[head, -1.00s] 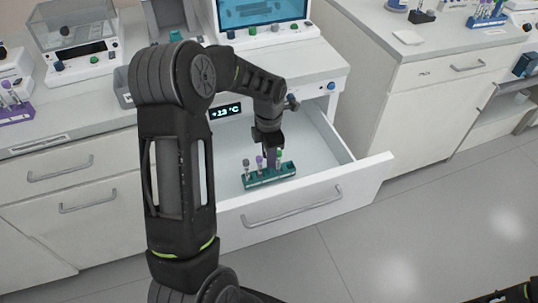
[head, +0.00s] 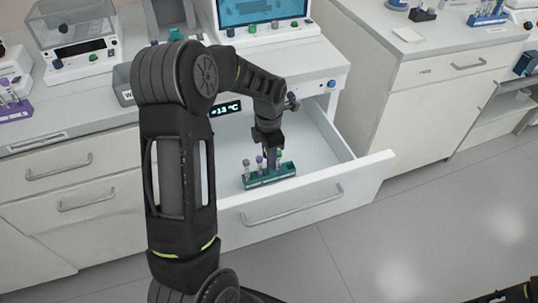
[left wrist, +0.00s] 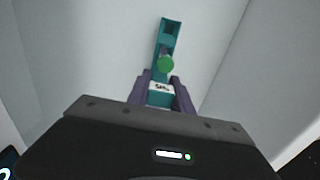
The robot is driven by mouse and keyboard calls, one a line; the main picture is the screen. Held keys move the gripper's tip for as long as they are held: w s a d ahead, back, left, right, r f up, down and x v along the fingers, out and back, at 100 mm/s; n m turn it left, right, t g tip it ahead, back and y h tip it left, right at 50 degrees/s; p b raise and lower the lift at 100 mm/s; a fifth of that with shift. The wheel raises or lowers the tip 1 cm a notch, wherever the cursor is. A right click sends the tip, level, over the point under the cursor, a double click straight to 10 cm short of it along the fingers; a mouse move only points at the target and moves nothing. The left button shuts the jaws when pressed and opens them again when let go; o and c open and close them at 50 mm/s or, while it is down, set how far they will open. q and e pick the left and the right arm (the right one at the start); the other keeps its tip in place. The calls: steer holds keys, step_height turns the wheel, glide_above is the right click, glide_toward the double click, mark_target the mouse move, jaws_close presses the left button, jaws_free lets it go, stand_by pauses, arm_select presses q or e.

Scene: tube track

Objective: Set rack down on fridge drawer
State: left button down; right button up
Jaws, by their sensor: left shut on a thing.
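The teal rack (head: 270,176) is inside the open fridge drawer (head: 322,200), low over or on its floor; I cannot tell whether it touches. It carries tubes with grey, purple and green caps. My left gripper (head: 271,158) comes down from above and is shut on the rack near its middle. In the left wrist view the two fingers (left wrist: 160,92) close on the rack around a white label, and the rack (left wrist: 171,28) with a green cap reaches beyond them. My right gripper is not seen; only a dark piece of arm shows at the bottom right corner.
The drawer's front panel with its handle (head: 292,206) faces me, and its right side wall (head: 328,132) stands beside the gripper. The drawer floor around the rack looks clear. A display (head: 225,108) sits above the drawer. A purple rack (head: 14,108) stands on the left counter.

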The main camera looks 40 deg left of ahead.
arm_select(q)
steer(key=shift+f+b, duration=0.3)
steer(key=shift+f, duration=0.05)
stand_by(0.3)
steer(key=c, duration=1.1)
jaws_free()
steer(key=shift+o, duration=0.2)
steer(key=shift+r, duration=3.9)
